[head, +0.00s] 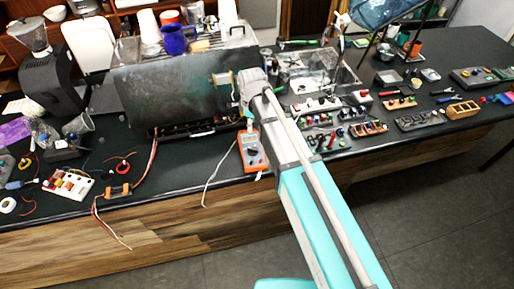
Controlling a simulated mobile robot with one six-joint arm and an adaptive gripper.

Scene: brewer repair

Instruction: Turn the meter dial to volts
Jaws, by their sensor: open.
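An orange multimeter (254,158) lies on the black counter near its front edge, left of my arm. It has a dark round dial (252,151) on its face. The dial's markings and the direction of its pointer are too small to read. My gripper (248,124) is at the far end of my turquoise and grey arm, just above the upper end of the meter. It is open, with nothing seen in it. Its fingers are small and partly hidden by the wrist, so I cannot tell whether they touch the meter.
A large dark brewer body (170,95) stands behind the meter, with cups and a blue mug (174,40) on top. Loose wires (140,170) and a switch board (68,186) lie to the left. Several small parts and terminal blocks (369,129) crowd the counter to the right.

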